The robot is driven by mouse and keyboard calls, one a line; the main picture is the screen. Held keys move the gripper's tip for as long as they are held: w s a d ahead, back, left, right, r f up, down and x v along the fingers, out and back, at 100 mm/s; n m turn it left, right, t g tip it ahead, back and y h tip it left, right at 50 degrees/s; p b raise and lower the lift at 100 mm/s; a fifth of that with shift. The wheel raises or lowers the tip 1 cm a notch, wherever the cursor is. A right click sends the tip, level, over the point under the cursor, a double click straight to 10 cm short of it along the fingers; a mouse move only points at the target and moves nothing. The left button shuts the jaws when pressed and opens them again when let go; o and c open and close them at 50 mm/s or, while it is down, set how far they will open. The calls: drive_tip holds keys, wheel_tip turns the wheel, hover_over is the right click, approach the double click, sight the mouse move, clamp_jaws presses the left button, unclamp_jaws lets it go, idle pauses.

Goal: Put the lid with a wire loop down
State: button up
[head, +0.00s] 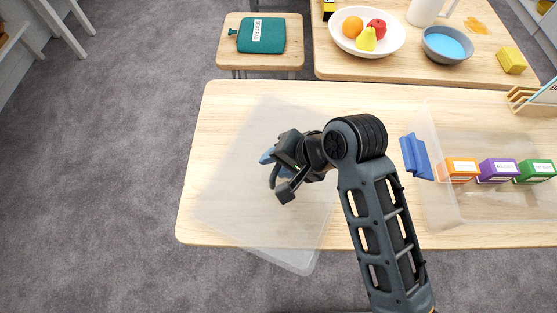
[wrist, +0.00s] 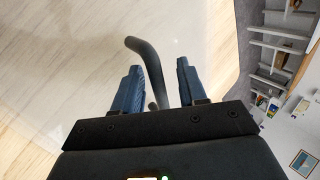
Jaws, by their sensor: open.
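The lid (head: 235,190) is a large, clear, frosted sheet at the left of the light wood table, with one corner reaching out past the front edge. I cannot tell whether it lies flat on the table or sits slightly above it. Its dark wire loop (wrist: 150,65) rises between my fingers in the wrist view; the arm partly hides it in the head view. My gripper (wrist: 159,66) is open, with one blue finger on each side of the loop and gaps showing. In the head view my gripper (head: 272,168) is over the lid's middle.
A clear bin (head: 440,205) with orange, purple and green boxes stands at the right, with a blue clip-like piece (head: 416,157) at its left wall. Behind are a stool (head: 230,57) with a teal pouch and a second table with a fruit bowl (head: 342,42).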

drive_tip(key=v, duration=1.2)
drive_tip(key=shift+r, duration=0.1)
drive_tip(key=s+d+f+t, duration=0.1)
drive_tip(key=f, duration=0.1)
drive_tip(key=s+d+f+t, duration=0.1)
drive_tip(key=s+f, duration=0.1)
drive_tip(key=s+d+f+t, duration=0.1)
drive_tip(key=f, duration=0.1)
drive_tip(key=shift+s+d+h, duration=0.2)
drive_tip(key=shift+d+h, duration=0.1)
drive_tip(key=shift+h, duration=0.1)
drive_tip(key=s+d+t, duration=0.1)
drive_tip(key=s, duration=0.1)
drive_tip(key=s+d+f+t+h, duration=0.1)
drive_tip(key=d, duration=0.1)
drive_tip(key=s+d+t+h, duration=0.1)
drive_tip(key=s, duration=0.1)
drive_tip(key=shift+s+d+f, duration=0.3)
drive_tip(key=shift+s+d, duration=0.05)
drive_tip(key=s+d+r+n+t+h, duration=0.1)
drive_tip(key=s+d+r+n+t, duration=0.1)
drive_tip(key=s+r, duration=0.4)
drive_tip(key=s+d+r+n+t+h, duration=0.2)
drive_tip(key=s+d+r+n+t, duration=0.1)
drive_tip(key=s, duration=0.7)
wheel_tip(320, 180, up, 3)
drive_tip(key=shift+d+f+t, duration=0.1)
drive_tip(key=shift+d+t, duration=0.4)
drive_tip(key=shift+d, duration=0.5)
